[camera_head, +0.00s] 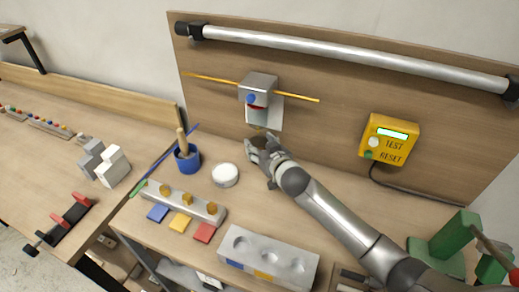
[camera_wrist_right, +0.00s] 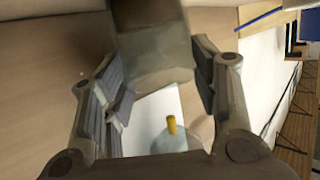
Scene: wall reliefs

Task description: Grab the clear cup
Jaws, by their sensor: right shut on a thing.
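My right gripper (camera_head: 260,143) is in front of the wall board, just below the wall-mounted dispenser (camera_head: 258,88). In the wrist view its two fingers (camera_wrist_right: 160,85) stand wide apart on either side of a see-through, grey-brown body, which I take to be the clear cup (camera_wrist_right: 150,55). The fingers are shut on it. In the head view the cup is mostly hidden by the gripper and hard to make out. My left gripper is not in view.
On the bench stand a blue pot (camera_head: 187,160) with a wooden-handled tool, a white round object (camera_head: 225,174), a peg block (camera_head: 180,203) and a grey block with hollows (camera_head: 268,260). A yellow test box (camera_head: 388,139) is on the board at right. Green blocks (camera_head: 447,246) stand at far right.

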